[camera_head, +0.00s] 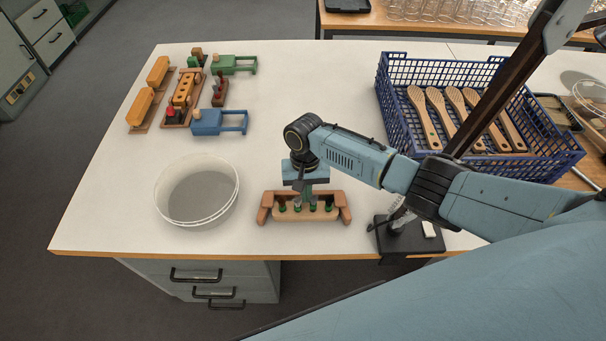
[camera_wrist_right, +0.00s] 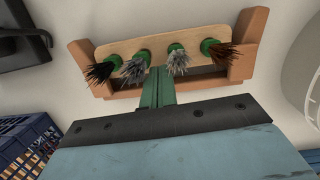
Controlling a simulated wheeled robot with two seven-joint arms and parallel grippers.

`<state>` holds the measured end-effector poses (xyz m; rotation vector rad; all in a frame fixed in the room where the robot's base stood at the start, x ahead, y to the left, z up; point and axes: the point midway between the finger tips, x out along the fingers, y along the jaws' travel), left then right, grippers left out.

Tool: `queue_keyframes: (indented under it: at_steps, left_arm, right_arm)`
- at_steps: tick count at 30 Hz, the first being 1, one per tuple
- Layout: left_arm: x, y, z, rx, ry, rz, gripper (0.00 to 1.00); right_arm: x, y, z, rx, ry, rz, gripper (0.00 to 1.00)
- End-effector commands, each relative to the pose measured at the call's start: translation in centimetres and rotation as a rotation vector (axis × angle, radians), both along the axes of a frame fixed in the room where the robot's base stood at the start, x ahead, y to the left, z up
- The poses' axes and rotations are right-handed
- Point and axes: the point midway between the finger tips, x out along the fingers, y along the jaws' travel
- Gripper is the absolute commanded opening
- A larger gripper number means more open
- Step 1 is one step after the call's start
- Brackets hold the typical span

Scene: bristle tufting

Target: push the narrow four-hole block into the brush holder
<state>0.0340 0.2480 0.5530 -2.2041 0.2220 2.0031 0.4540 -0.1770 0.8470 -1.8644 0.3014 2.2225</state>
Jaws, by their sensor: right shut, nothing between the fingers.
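The brush holder (camera_head: 346,210) is a reddish-brown wooden piece with raised ends, near the table's front edge. It also shows in the wrist view (camera_wrist_right: 250,42). A pale narrow block (camera_wrist_right: 98,54) lies between the holder's ends; how deep it sits I cannot tell. Four bristle tufts in green collars stand along it: black, two grey and brown. My right gripper (camera_wrist_right: 157,84) points down with its green fingers together and empty, beside the block's middle; whether they touch it is unclear. In the head view the right gripper (camera_head: 306,190) partly covers the block. My left gripper is out of view.
A white round bowl (camera_head: 196,190) stands left of the holder. A blue crate (camera_head: 392,104) with several wooden brushes stands back right. Wooden blocks, green and blue clamp-like pieces and a yellow holed block (camera_head: 183,88) lie back left. A dark stand (camera_head: 408,234) is right of the holder.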

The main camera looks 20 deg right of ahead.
Motion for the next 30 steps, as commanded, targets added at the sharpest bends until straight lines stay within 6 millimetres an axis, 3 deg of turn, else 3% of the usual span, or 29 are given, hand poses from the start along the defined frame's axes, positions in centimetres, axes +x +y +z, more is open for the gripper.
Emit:
queue_keyframes:
  at_steps: [1,18,30]
  left_arm:
    - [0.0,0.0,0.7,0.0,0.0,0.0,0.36]
    - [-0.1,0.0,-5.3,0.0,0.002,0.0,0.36]
    - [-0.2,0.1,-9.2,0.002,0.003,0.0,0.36]
  right_arm:
    - [-0.1,-0.3,0.3,-0.005,0.005,-0.005,0.0]
    - [8.2,-2.6,-0.2,0.0,-0.001,-0.005,0.0]
    - [11.1,-3.5,-0.1,0.0,-0.001,-0.003,0.0]
